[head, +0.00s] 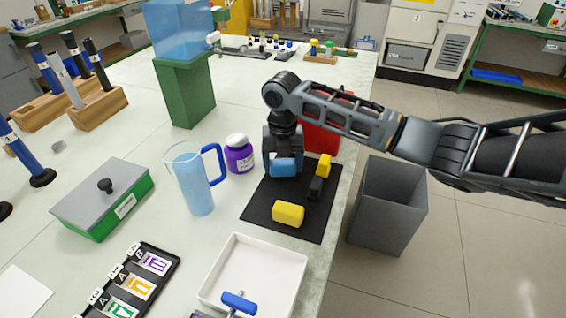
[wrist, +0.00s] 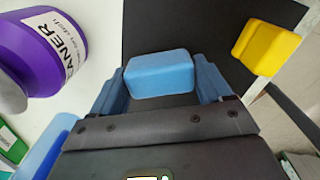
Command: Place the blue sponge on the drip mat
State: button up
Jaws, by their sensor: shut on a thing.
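The blue sponge (head: 283,167) is between the fingers of my gripper (head: 283,170), over the far left part of the black drip mat (head: 260,201). In the wrist view the blue sponge (wrist: 158,74) sits between both fingertips of my gripper (wrist: 160,84), with the dark mat (wrist: 185,25) beneath and beyond it. My gripper is shut on the sponge. I cannot tell whether the sponge touches the mat. A yellow sponge (head: 288,213) lies on the near part of the mat. A yellow and black item (head: 320,176) lies along its right side.
A purple cleaner bottle (head: 239,154) and a light blue jug (head: 192,178) stand just left of the mat. A white tray (head: 254,273) is in front. A red object (head: 322,137) is behind my gripper. A grey bin (head: 389,207) stands beyond the table's right edge.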

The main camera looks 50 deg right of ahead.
aim_at(283, 162)
jog(key=shift+f, duration=0.35)
jog(key=shift+f, duration=0.15)
jog(key=o, duration=0.9)
jog(key=shift+o, duration=0.2)
notch_tip(283, 162, up, 12)
jog(key=b, duration=0.1)
jog(key=shift+r, duration=0.2)
